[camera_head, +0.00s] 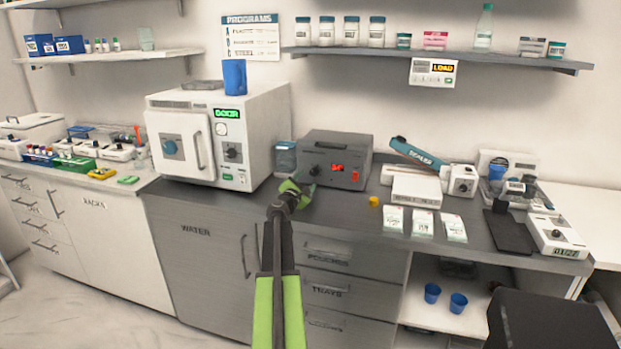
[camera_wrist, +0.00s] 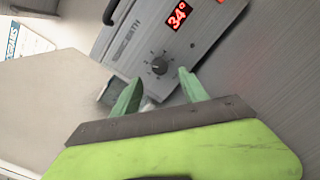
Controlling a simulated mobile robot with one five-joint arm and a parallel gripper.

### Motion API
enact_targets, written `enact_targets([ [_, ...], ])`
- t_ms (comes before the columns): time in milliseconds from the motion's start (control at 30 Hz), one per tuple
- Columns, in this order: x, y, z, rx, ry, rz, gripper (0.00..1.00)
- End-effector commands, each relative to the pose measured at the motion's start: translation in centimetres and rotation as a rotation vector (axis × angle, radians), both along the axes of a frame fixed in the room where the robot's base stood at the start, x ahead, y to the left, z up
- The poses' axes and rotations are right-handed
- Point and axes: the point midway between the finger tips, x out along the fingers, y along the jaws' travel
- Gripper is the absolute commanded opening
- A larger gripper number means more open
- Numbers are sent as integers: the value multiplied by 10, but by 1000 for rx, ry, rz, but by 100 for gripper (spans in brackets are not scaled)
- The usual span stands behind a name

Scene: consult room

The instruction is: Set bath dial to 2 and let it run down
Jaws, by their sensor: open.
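The bath is a grey box (camera_head: 352,152) on the dark worktop, with a red lit display on its front. In the wrist view the bath front (camera_wrist: 128,45) appears tilted, and its display (camera_wrist: 178,15) reads about 34°. Its small dark round dial (camera_wrist: 159,67) has marks around it, too small to read, so I cannot tell its setting. My gripper (camera_head: 297,187) is in front of the bath's left side. In the wrist view my gripper (camera_wrist: 160,82) is open and empty, its green fingers pointing towards the dial, which shows between and beyond the tips. I see no contact.
A white steriliser (camera_head: 262,125) with a green DOOR display stands left of the bath. A yellow cap (camera_head: 374,201) and white packets (camera_head: 422,222) lie to the right. A shelf (camera_head: 430,57) with jars runs above.

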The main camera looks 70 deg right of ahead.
Motion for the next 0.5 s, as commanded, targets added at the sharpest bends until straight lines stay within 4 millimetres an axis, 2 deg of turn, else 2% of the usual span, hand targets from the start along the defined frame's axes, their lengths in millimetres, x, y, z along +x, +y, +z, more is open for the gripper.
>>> enact_targets([
  [33, -2, 20, 0, 0, 0, 1, 51],
  [200, -2, 67, 1, 0, 0, 1, 51],
  [333, -1, 94, 1, 0, 0, 1, 51],
  [500, -1, 112, 1, 0, 0, -1, 51],
])
